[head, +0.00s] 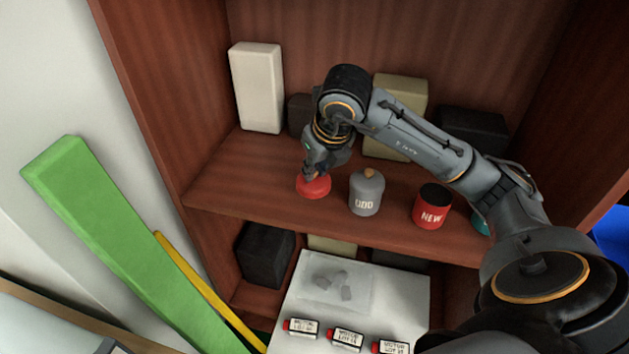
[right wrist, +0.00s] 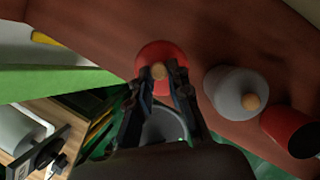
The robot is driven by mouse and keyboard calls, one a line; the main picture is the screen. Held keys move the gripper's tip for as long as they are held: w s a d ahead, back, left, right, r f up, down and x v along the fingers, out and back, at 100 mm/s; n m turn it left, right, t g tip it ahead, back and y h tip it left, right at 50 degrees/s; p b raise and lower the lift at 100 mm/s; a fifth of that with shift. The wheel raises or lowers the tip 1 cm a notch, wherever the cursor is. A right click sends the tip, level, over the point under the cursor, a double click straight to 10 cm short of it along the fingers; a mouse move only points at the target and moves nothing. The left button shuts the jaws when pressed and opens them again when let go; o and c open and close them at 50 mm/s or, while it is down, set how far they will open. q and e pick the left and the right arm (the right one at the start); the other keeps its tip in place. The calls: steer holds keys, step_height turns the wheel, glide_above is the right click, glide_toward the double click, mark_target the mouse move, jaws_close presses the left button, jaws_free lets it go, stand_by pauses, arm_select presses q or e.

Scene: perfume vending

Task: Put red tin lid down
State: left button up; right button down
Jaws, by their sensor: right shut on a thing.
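The red tin lid (head: 314,187) is at the left part of the wooden shelf, at about shelf height; whether it touches the board is hard to tell. My right gripper (head: 312,174) points down over it and is shut on its small knob. The lid also shows in the right wrist view (right wrist: 160,56), with the fingertips (right wrist: 159,80) at its tan knob. The red tin (head: 431,207) marked NEW stands open, without a lid, farther right on the shelf. My left gripper is not in view.
A grey lidded tin (head: 366,194) stands just right of the lid, between it and the red tin. A teal tin (head: 480,222) is partly hidden by my arm. Boxes, including a white one (head: 257,88), stand behind. Below is a white table (head: 408,296) with small labelled bottles.

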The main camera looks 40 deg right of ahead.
steer(key=w+f, duration=0.1)
steer(key=w+d+f, duration=0.1)
steer(key=f, duration=0.1)
steer(key=shift+w+d+f, duration=0.15)
steer(key=shift+w+f, duration=0.05)
step_height(320, 180, down, 4)
steer(key=shift+w+d+r+p, duration=0.15)
steer(key=shift+r+p, duration=0.1)
steer(key=shift+p, duration=0.25)
steer(key=c, duration=1.7)
jaws_free()
steer(key=shift+f, duration=0.1)
steer(key=o, duration=0.4)
steer(key=shift+o, duration=0.2)
